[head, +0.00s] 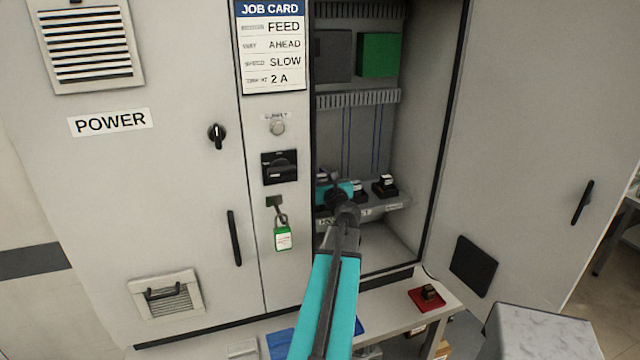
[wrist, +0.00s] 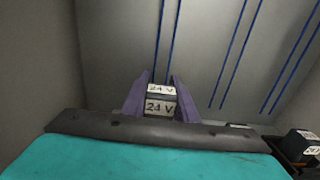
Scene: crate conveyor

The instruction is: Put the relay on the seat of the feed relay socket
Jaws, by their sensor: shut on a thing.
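In the wrist view, a relay (wrist: 161,106) with white labels reading 24 V sits between the two purple fingers of my gripper (wrist: 158,88), which is shut on it. In the head view my gripper reaches into the open cabinet above the left part of a grey shelf (head: 375,212). The held relay cannot be made out clearly there. Dark sockets with relays stand on the shelf, one at the right (head: 385,186) and one close beside my wrist (head: 359,190). The feed relay socket and its seat cannot be told apart, as my arm covers the shelf's left part.
The cabinet's right door (head: 530,130) stands open. A red tray (head: 432,299) with a dark relay-like block lies on the bench below. A job card (head: 271,48) reads FEED. A green padlock (head: 282,238) hangs on the left panel. Another relay (wrist: 304,143) shows at the wrist view's lower right.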

